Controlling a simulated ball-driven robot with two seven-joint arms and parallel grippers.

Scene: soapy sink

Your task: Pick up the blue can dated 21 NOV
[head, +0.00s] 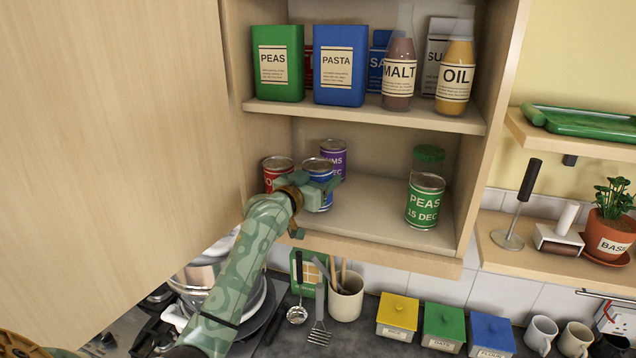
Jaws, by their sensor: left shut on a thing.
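The blue can (319,168) stands at the front left of the cupboard's lower shelf, its label mostly covered, so I cannot read its date. My left gripper (322,186) is shut on it, with the fingers around its side. A red can (277,170) is just left of it, partly hidden by my gripper. A purple can (334,155) stands close behind it to the right. A green can (425,201) marked PEAS 15 DEC stands at the right of the same shelf. My right gripper is not in view.
The lower shelf (375,212) is clear between the blue and green cans. A green-lidded jar (428,158) stands behind the green can. The upper shelf (400,119) holds boxes and bottles above. The open cupboard door (110,130) fills the left.

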